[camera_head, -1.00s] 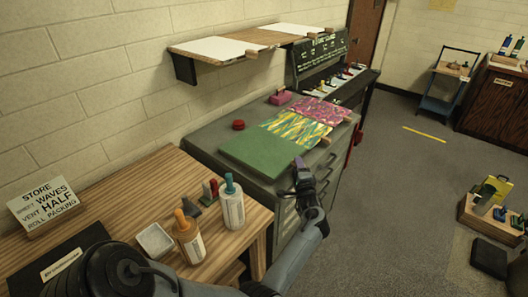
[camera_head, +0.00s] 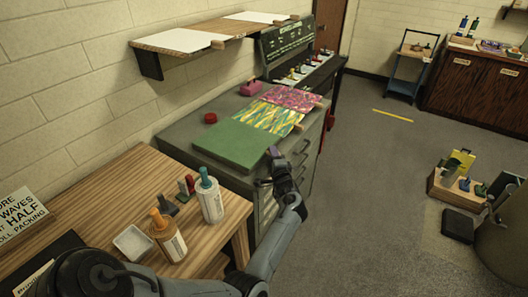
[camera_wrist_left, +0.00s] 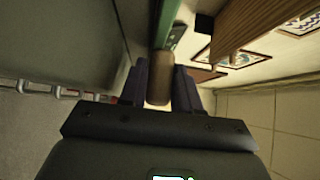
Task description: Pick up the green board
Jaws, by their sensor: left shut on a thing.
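The green board (camera_head: 236,143) lies flat over the near end of the grey cabinet top, and I cannot tell whether it is slightly raised. My left gripper (camera_head: 272,153) is at its right edge. In the left wrist view the left gripper (camera_wrist_left: 160,82) is shut on a tan wooden handle (camera_wrist_left: 158,92), with a thin green edge of the board beyond it. In the head view the fingers hide this handle. My right gripper is in neither view.
A yellow-green marbled board (camera_head: 266,116) and a pink marbled board (camera_head: 292,98) lie just behind the green one. A red round object (camera_head: 210,118) sits near the wall. Bottles (camera_head: 210,196) stand on the wooden table (camera_head: 120,190).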

